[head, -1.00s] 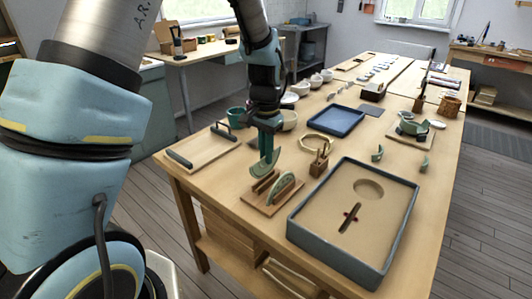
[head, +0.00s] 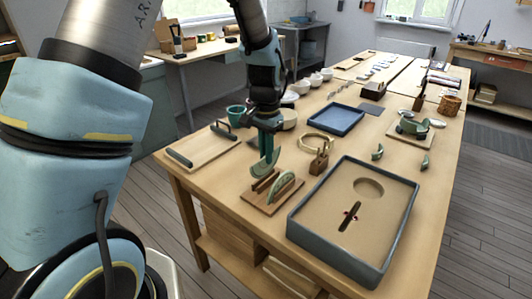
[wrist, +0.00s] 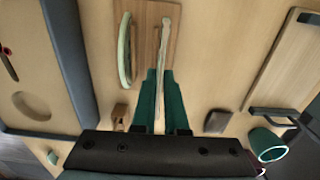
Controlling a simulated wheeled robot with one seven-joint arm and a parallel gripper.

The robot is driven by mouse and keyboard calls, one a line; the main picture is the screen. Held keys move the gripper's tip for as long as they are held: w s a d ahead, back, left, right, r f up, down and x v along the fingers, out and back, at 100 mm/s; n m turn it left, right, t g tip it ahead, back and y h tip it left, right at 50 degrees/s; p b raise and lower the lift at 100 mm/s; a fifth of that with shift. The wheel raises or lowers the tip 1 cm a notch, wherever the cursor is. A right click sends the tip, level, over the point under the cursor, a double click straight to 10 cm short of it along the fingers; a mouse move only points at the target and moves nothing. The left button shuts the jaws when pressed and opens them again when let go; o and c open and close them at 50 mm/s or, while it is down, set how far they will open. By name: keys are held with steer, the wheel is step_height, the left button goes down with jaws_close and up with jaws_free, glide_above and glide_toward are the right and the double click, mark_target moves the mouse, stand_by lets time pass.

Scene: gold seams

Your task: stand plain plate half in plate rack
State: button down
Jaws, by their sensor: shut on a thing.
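My gripper (head: 267,152) is shut on a pale green plate half (head: 259,168), held upright with its curved edge down. In the wrist view, this plate half (wrist: 163,65) is seen edge-on between the green fingers, in line with the plate rack. The wooden plate rack (head: 257,203) lies below it near the table's front left. Another green plate half (head: 284,186) with a pale rim stands in the rack's other slot; it also shows in the wrist view (wrist: 125,50). I cannot tell whether the held half's lower edge is inside the rack's back slot or just above it.
A sand tray (head: 300,222) with grey-blue walls stands right of the rack. A small wooden tool block (head: 318,163) is close behind it. A wooden board with dark handles (head: 200,147) lies left. Green shards (head: 378,152) lie farther right.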

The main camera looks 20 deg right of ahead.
mark_target(266, 175)
steer(key=shift+f+b, duration=0.55)
steer(key=shift+f, duration=1.25)
stand_by(3.8)
steer(key=shift+c, duration=1.9)
jaws_free()
steer(key=shift+r, duration=0.1)
steer(key=shift+r+p, duration=2.35)
steer(key=shift+r, duration=0.55)
